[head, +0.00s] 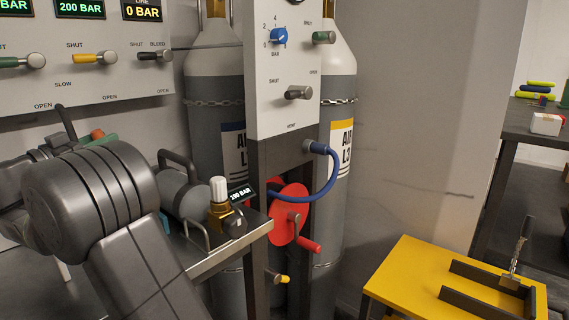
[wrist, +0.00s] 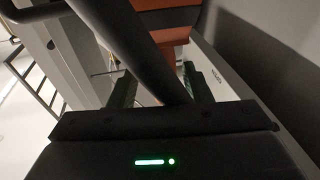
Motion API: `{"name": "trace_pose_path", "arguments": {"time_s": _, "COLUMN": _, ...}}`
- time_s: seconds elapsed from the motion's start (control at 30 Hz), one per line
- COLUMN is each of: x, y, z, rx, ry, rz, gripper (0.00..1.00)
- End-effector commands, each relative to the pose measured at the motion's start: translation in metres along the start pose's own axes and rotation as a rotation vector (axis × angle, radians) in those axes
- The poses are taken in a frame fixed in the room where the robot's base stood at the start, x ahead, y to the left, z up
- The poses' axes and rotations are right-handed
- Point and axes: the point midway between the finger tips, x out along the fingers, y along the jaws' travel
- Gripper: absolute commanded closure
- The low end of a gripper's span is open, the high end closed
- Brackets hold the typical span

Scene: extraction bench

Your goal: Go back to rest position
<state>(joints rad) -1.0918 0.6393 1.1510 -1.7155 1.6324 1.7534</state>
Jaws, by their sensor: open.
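My gripper (wrist: 161,88) shows in the wrist view with its two dark fingers apart. A dark bar crosses diagonally in front of and between the fingers; I cannot tell whether it touches them. An orange part (wrist: 172,45) lies beyond the fingertips. In the head view my grey arm fills the lower left, and I cannot make out the gripper there.
A small grey cylinder with a brass valve (head: 222,214) lies on the bench beside my arm. A white panel (head: 285,85) with knobs, a blue hose (head: 328,180) and a red wheel (head: 288,215) stand centre. A yellow table (head: 405,278) is lower right.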

Motion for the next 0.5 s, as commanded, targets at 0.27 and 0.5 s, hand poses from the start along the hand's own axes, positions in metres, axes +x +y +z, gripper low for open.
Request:
{"name": "trace_pose_path", "arguments": {"time_s": 0.27, "x": 0.021, "y": 0.004, "z": -0.009, "rx": 0.024, "ry": -0.128, "rz": 0.0, "gripper": 0.56}}
{"name": "trace_pose_path", "arguments": {"time_s": 0.5, "x": 0.033, "y": 0.007, "z": -0.008, "rx": 0.043, "ry": -0.216, "rz": 0.0, "gripper": 0.56}}
